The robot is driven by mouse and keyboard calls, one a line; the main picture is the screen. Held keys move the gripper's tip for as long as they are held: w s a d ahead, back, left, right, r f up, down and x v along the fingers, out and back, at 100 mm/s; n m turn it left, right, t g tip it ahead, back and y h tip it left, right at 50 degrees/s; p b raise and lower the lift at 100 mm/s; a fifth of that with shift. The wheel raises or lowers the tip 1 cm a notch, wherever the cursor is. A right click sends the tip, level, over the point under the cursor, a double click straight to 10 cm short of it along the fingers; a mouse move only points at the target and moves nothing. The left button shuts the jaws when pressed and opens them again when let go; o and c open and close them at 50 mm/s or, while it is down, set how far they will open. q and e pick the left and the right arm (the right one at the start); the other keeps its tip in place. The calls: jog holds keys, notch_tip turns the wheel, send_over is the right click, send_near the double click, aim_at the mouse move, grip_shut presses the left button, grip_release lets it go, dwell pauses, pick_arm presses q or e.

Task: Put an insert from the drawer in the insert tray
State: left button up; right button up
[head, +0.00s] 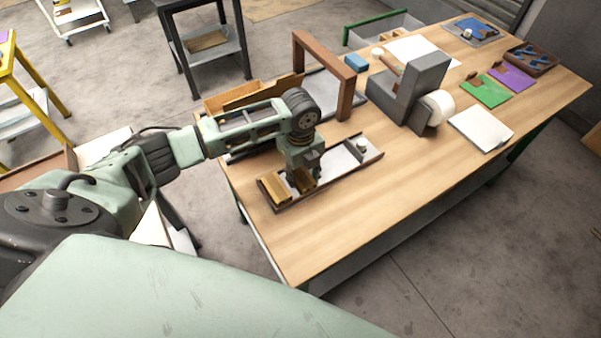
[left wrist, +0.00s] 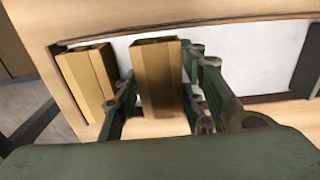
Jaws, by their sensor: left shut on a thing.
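The insert tray (head: 335,160) is a long shallow tray with a pale floor and a dark brown rim, near the left end of the workbench. One gold-brown block-shaped insert (head: 273,190) stands at its left end, and it also shows in the left wrist view (left wrist: 86,82). My left gripper (head: 301,180) points down over the tray, shut on a second such insert (left wrist: 158,80). This held insert is upright beside the first, with a small gap. I cannot tell whether its bottom touches the tray floor. My right gripper is not in view.
A small pale cylinder (head: 362,145) stands at the tray's right end. Behind the tray are a brown wooden frame (head: 345,92) and a grey flat tray (head: 325,87). A grey machine with a white wheel (head: 436,108) stands further right. The bench front (head: 375,205) is clear.

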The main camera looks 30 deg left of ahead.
aim_at(301, 175)
pick_arm(q)
jog(key=o, duration=0.7)
notch_tip(301, 175, up, 8)
jog(key=shift+f+b, duration=0.15)
jog(key=shift+b, duration=0.4)
jog(key=shift+s+f, duration=0.1)
